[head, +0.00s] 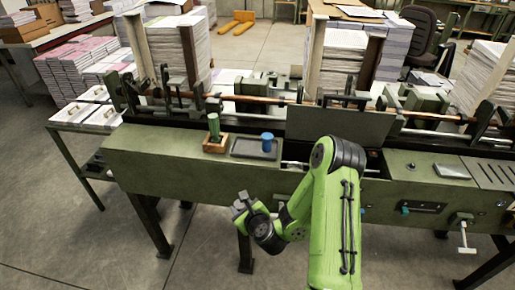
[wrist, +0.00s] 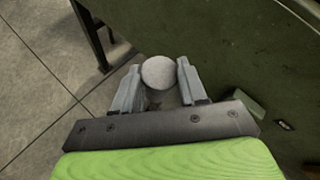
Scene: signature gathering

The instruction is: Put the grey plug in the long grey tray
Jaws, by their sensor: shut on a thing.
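The grey plug (wrist: 158,72) shows a round grey top between the two fingers of my gripper (wrist: 157,82) in the wrist view, and the gripper is shut on it. In the head view my gripper (head: 240,203) is in front of the green machine, below its top edge; the plug is hard to make out there. The grey tray (head: 242,149) lies on the machine's top ledge, up and slightly right of my gripper. A blue plug (head: 267,141) stands in the tray's right part; the tray's left part looks bare.
A wooden box (head: 216,146) with a green cylinder (head: 214,126) stands just left of the tray. The green machine's front (head: 165,166) stands between my gripper and the ledge. Rods and a dark upright plate (head: 340,125) rise behind and to the right.

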